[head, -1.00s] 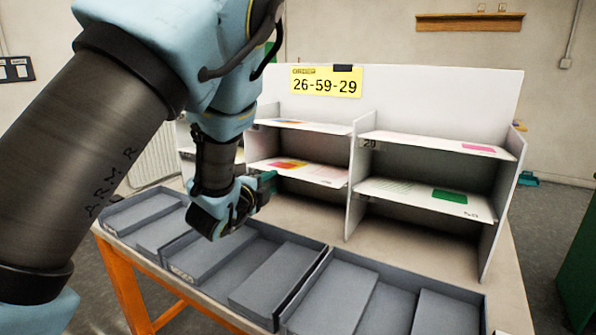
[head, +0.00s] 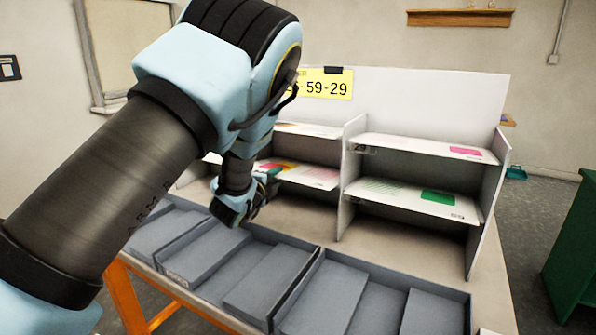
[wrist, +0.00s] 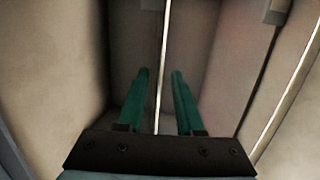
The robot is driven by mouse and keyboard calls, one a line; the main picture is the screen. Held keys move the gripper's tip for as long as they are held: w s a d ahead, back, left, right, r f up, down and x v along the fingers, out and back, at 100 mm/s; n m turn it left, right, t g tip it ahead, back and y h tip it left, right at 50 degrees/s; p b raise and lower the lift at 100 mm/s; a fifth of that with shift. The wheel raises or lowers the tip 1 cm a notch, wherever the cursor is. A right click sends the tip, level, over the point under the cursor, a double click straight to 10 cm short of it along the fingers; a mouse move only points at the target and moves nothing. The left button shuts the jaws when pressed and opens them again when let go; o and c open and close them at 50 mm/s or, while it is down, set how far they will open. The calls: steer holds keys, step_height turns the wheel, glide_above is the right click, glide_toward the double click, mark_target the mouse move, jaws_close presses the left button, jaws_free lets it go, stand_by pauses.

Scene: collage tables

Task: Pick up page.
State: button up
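A white page with an orange, yellow and pink print (head: 305,176) lies on the lower left shelf of the rack in the head view. My gripper (head: 273,178) is at that shelf's front, its green fingers by the page's left part and hiding some of it. In the wrist view my gripper (wrist: 164,78) is open, with a thin pale edge (wrist: 164,45) running between the fingers, a gap on both sides. I cannot tell whether this edge is page, shelf or both. Other pages lie on the lower right shelf (head: 385,187), upper right shelf (head: 410,144) and upper left shelf (head: 310,130).
The white rack (head: 490,88) stands on a table with a yellow order card (head: 335,84) reading partly "59-29". Grey trays (head: 330,290) line the table's front, below my arm. An upright divider (head: 347,190) parts the left and right shelves. A green cabinet (head: 575,250) stands at right.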

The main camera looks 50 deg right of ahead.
jaws_close()
stand_by(1.2)
